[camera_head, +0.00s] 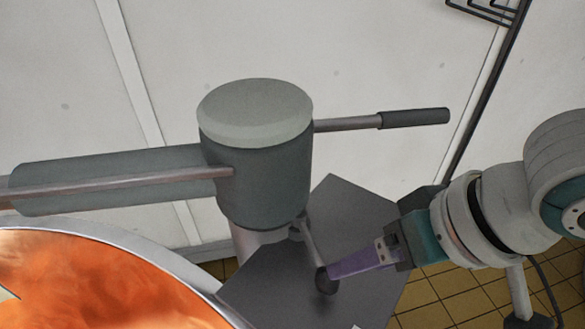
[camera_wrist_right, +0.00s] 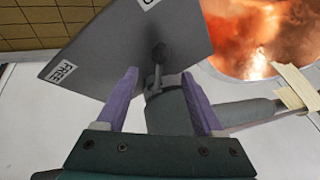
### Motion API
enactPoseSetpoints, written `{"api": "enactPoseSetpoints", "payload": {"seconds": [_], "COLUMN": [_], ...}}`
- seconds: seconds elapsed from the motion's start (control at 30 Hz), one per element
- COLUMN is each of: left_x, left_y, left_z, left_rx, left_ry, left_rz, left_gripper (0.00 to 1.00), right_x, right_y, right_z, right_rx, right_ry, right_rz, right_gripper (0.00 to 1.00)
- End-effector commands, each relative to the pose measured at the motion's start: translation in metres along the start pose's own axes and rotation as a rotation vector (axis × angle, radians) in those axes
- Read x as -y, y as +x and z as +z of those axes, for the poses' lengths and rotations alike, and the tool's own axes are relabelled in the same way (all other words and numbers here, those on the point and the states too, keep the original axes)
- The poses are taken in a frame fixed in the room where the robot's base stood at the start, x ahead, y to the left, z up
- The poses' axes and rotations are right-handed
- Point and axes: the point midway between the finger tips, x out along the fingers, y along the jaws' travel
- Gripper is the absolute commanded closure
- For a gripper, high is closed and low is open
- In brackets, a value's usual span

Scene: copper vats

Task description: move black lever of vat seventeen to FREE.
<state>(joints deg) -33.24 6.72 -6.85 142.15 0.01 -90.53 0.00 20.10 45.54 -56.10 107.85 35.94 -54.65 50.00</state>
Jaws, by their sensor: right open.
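The black lever is a short metal rod with a black knob (camera_head: 325,281), set against a dark angular plate (camera_head: 265,285) below the grey cylinder. In the right wrist view the knob (camera_wrist_right: 158,52) lies just beyond my fingertips, with its rod between them. A white FREE label (camera_wrist_right: 63,72) is at the plate's left corner, away from the knob. Another label (camera_wrist_right: 148,3) is cut off at the top edge. My right gripper (camera_head: 332,270), with purple fingers, is open around the lever; contact is not clear. It also shows in the wrist view (camera_wrist_right: 159,76). My left gripper is not seen.
The grey cylinder (camera_head: 258,160) stands above the plate, with a black-gripped handle (camera_head: 414,118) sticking out right and a long arm (camera_head: 110,180) left. A vat rim (camera_head: 150,255) with orange contents is lower left. A pale wall is behind; yellow tiles (camera_head: 440,295) show below.

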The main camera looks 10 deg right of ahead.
Motion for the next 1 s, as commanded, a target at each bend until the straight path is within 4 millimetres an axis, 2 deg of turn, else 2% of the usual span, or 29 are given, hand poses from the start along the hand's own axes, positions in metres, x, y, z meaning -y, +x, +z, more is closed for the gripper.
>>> {"api": "enactPoseSetpoints", "payload": {"seconds": [0.2, 0.43, 0.6, 0.83, 0.87, 1.0], "left_x": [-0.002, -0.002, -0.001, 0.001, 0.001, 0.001], "left_y": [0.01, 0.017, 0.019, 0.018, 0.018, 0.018], "left_z": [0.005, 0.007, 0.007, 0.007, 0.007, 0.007], "left_rx": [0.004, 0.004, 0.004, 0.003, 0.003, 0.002], "left_ry": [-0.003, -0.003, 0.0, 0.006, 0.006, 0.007], "left_rz": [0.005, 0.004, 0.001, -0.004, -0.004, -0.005], "left_gripper": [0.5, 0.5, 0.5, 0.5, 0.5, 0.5], "right_x": [0.001, 0.001, 0.001, 0.001, 0.001, 0.001], "right_y": [0.043, 0.075, 0.083, 0.083, 0.083, 0.083], "right_z": [0.001, 0.001, 0.0, 0.0, 0.0, 0.0], "right_rx": [0.001, 0.001, 0.0, 0.0, 0.0, 0.0], "right_ry": [-0.001, -0.002, -0.003, -0.003, -0.003, -0.003], "right_rz": [0.0, -0.001, 0.0, 0.0, 0.0, 0.0], "right_gripper": [0.31, 0.31, 0.31, 0.31, 0.32, 0.48]}}
